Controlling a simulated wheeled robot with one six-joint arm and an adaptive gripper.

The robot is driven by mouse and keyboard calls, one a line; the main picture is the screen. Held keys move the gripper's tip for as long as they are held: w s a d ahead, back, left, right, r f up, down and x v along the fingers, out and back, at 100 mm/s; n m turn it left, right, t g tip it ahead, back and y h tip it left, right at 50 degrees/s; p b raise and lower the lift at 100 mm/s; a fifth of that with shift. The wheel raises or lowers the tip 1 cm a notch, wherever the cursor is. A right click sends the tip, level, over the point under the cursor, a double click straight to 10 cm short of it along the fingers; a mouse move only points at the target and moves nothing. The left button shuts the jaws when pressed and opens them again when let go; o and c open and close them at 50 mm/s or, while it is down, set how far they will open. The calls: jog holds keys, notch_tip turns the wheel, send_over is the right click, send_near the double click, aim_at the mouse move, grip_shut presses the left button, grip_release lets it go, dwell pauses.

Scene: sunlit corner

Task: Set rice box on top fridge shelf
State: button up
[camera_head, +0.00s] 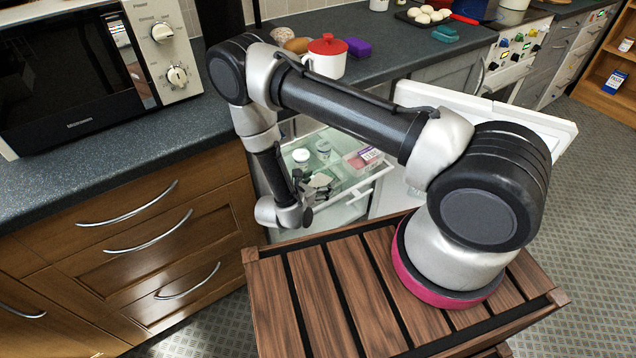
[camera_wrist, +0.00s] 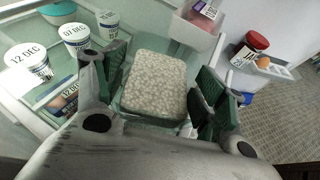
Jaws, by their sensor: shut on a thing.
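The rice box (camera_wrist: 155,85), with a pale speckled top, is between the dark green fingers of my gripper (camera_wrist: 160,80) in the wrist view. My gripper is shut on it. The open fridge (camera_head: 330,205) is under the counter in the head view, and my forearm reaches down into its opening. A glass shelf (camera_wrist: 150,25) of the fridge shows behind the box in the wrist view. The box appears over or close to this shelf; I cannot tell if it touches. The box's underside is hidden.
White date-labelled tubs (camera_wrist: 75,36) stand left of the box, with another tub (camera_wrist: 28,60) further left. A clear bin with a pink pack (camera_wrist: 200,15) is behind, to the right. The open fridge door (camera_head: 550,125) holds a red-lidded jar (camera_wrist: 250,45). A microwave (camera_head: 90,70) stands on the counter.

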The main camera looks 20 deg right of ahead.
jog(key=shift+f, duration=0.15)
jog(key=o, duration=1.5)
jog(key=shift+c, duration=0.2)
